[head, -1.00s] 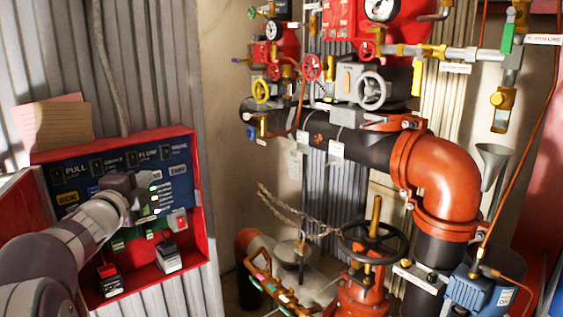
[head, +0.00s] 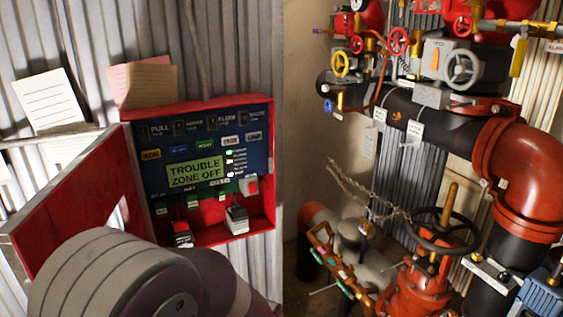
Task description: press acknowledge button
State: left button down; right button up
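The red alarm panel box (head: 262,107) hangs on the corrugated wall with its door (head: 75,205) swung open to the left. I cannot read which is acknowledge. The green display (head: 196,173) reads "TROUBLE ZONE OFF". Small indicator lights (head: 229,162) glow beside it. My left arm fills the bottom left, below the panel; its gripper is not visible. My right gripper is not visible either.
Lower in the box are a white-and-red switch (head: 251,186) and a grey block (head: 237,219). Papers (head: 49,101) hang on the wall. To the right stand dark and orange pipes (head: 520,170), valves and a black handwheel (head: 440,230).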

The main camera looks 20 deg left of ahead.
aim_at(152, 154)
jog(key=u, duration=1.65)
